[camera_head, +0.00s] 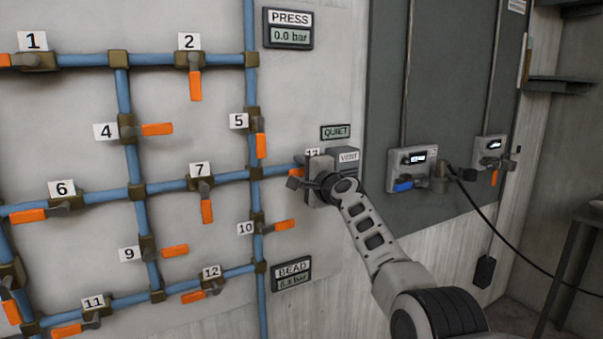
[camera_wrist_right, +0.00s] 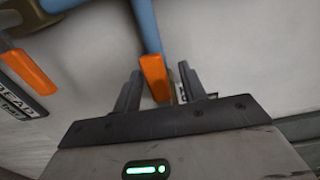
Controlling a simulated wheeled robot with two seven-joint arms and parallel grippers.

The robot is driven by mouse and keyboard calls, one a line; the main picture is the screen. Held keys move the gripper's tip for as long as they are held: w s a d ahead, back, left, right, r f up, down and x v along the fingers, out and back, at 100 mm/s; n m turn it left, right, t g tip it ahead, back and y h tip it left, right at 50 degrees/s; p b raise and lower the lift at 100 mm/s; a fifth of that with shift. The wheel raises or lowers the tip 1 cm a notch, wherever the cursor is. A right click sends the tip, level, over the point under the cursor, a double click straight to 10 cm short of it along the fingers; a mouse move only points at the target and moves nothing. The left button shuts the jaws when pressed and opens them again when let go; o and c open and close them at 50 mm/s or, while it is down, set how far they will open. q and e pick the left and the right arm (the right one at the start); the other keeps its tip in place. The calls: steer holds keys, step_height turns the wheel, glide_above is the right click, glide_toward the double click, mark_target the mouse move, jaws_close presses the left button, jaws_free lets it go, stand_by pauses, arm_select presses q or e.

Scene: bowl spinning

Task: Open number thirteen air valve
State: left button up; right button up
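The number 13 label (camera_head: 312,153) is partly hidden behind my right gripper at the right end of a blue pipe. A small bit of the orange handle (camera_head: 298,160) shows beside it. In the right wrist view, the orange handle (camera_wrist_right: 154,76) lies between the two dark fingers of my right gripper (camera_wrist_right: 159,70), with the blue pipe (camera_wrist_right: 145,25) running up from it. The fingers stand apart, with a gap visible on the handle's right side; contact on its left is unclear. In the head view, the right gripper (camera_head: 296,177) is at the panel. My left gripper is not in view.
A grey VENT box (camera_head: 349,158) and QUIET sign (camera_head: 335,132) are close to the right gripper. Valve 10's orange handle (camera_head: 285,225) and the DEAD display (camera_head: 292,272) are below. Several other numbered valves fill the left. A hanging cable (camera_head: 510,240) is at right.

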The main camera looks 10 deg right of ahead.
steer(key=shift+p+v, duration=0.8)
steer(key=shift+v, duration=0.05)
steer(key=v, duration=1.4)
steer(key=shift+s+d+f, duration=0.1)
steer(key=shift+d, duration=0.05)
steer(key=s+f+n+g+h, duration=0.1)
steer(key=s+f+n, duration=0.25)
steer(key=f, duration=0.55)
steer(key=s+a+f+n+g+h, duration=0.1)
steer(key=s+f+n+g, duration=0.1)
steer(key=s+f, duration=0.45)
steer(key=s+f+n+g+h, duration=0.1)
steer(key=s+f+n, duration=0.2)
steer(key=f, duration=0.8)
steer(key=s+a+f+n+g, duration=0.1)
steer(key=s+f+n, duration=0.3)
steer(key=s, duration=0.7)
steer(key=s+a+f+n+g, duration=0.2)
steer(key=s+a+f+n, duration=0.2)
steer(key=s+f, duration=0.4)
steer(key=s+n, duration=0.1)
steer(key=s, duration=0.2)
steer(key=shift+y, duration=0.4)
steer(key=shift+s, duration=0.1)
